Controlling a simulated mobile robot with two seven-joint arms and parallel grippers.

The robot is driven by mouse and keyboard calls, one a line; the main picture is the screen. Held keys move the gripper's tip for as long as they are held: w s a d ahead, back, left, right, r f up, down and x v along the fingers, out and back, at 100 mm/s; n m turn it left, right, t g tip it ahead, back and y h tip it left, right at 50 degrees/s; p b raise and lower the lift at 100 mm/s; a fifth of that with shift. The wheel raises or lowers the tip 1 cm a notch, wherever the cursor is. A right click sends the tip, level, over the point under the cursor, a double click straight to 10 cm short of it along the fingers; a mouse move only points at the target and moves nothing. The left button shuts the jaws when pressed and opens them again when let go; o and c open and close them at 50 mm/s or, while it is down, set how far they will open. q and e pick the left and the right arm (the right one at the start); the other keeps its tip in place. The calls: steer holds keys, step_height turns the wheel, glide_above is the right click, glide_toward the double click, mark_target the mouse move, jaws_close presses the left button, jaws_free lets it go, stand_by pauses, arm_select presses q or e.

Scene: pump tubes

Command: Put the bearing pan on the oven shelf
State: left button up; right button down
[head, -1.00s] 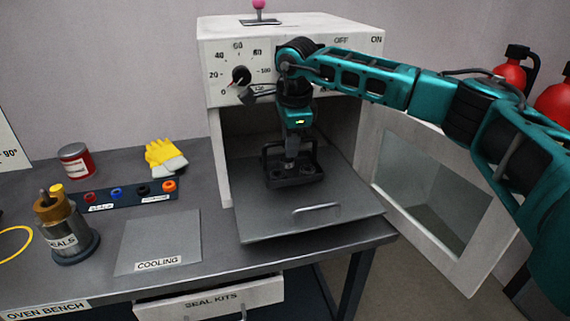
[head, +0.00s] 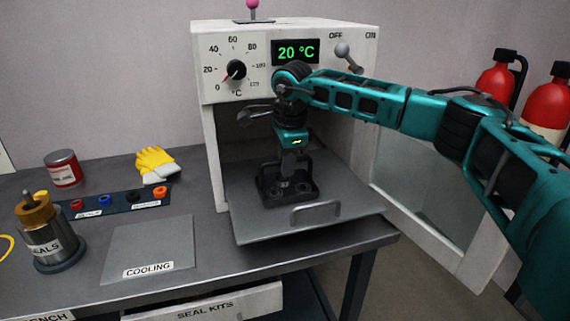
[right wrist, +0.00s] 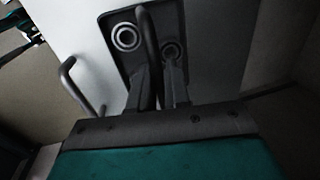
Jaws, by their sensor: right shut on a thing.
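The bearing pan (head: 270,200) is a dark tray with an upright loop handle and ring-shaped bearings in it. My right gripper (head: 289,167) points down and is shut on the pan's handle. The pan is over the back-middle part of the grey oven shelf (head: 255,226), which is pulled out. The pan looks at or very near the shelf surface; I cannot tell if it touches. The right wrist view shows the pan (right wrist: 168,25) with two bearings, the fingers (right wrist: 157,82) on its handle, and the pale shelf (right wrist: 215,45) beneath. My left gripper is not in view.
The oven (head: 213,160) has its door (head: 440,230) swung open to the right. The shelf's handle (head: 315,207) rises at its front. A cooling plate (head: 155,240), a seals canister (head: 45,240), a ring rack (head: 120,200) and gloves (head: 155,163) are on the bench at left.

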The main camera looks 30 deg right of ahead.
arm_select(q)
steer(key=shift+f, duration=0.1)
arm_select(e)
steer(key=c, duration=1.5)
jaws_free()
steer(key=shift+f, duration=0.1)
steer(key=o, duration=0.4)
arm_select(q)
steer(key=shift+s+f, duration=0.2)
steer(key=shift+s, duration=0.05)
